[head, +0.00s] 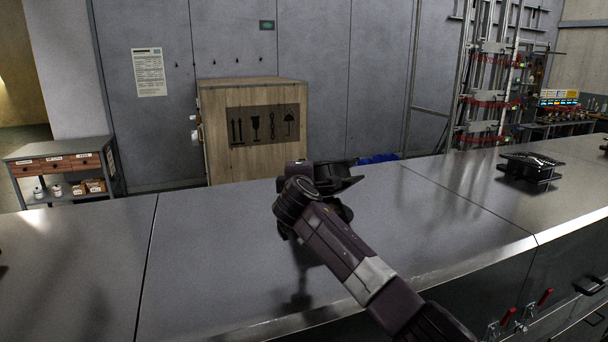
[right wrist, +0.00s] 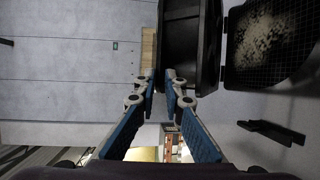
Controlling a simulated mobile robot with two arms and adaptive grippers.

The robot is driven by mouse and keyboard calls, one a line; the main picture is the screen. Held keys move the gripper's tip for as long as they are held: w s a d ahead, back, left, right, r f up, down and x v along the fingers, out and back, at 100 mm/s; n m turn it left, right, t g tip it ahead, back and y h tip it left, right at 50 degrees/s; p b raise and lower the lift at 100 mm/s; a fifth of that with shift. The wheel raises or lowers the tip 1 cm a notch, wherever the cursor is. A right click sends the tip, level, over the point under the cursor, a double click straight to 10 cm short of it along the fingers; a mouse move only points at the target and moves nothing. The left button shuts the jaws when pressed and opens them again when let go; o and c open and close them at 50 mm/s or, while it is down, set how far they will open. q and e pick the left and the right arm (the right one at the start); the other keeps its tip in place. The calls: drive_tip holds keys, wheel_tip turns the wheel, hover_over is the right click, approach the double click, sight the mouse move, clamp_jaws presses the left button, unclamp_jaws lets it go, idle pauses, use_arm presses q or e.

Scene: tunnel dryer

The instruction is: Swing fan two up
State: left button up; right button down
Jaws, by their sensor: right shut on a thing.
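My right gripper (right wrist: 161,76) shows in the right wrist view with its blue-padded fingers close together at the tips. They are shut on the edge of a black box-shaped unit (right wrist: 188,42), which looks like fan two. Beside it is a black mesh grille (right wrist: 270,45) with pale dust on it. In the head view my right arm reaches from the lower right to the middle of the grey top. A black part of the unit (head: 341,178) shows there behind my wrist, mostly hidden, and I cannot tell its angle. My left gripper is not in view.
Another black fan unit (head: 531,167) sits on the grey metal top (head: 220,235) at the right. A wooden crate (head: 253,130) stands behind the top. A shelf with drawers (head: 66,170) is at the left. Red-handled latches (head: 508,318) are on the front side.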

drive_tip(key=shift+r, duration=0.4)
drive_tip(key=c, duration=2.2)
unclamp_jaws()
drive_tip(key=shift+o, duration=0.2)
drive_tip(key=shift+s+d, duration=0.1)
drive_tip(key=shift+s, duration=0.05)
drive_tip(key=shift+f, duration=0.1)
drive_tip(key=shift+s, duration=0.6)
drive_tip(key=s+a+r, duration=0.1)
drive_tip(key=s, duration=0.9)
drive_tip(key=shift+s+r, duration=0.2)
drive_tip(key=shift+s, duration=0.2)
drive_tip(key=shift+w+f, duration=0.1)
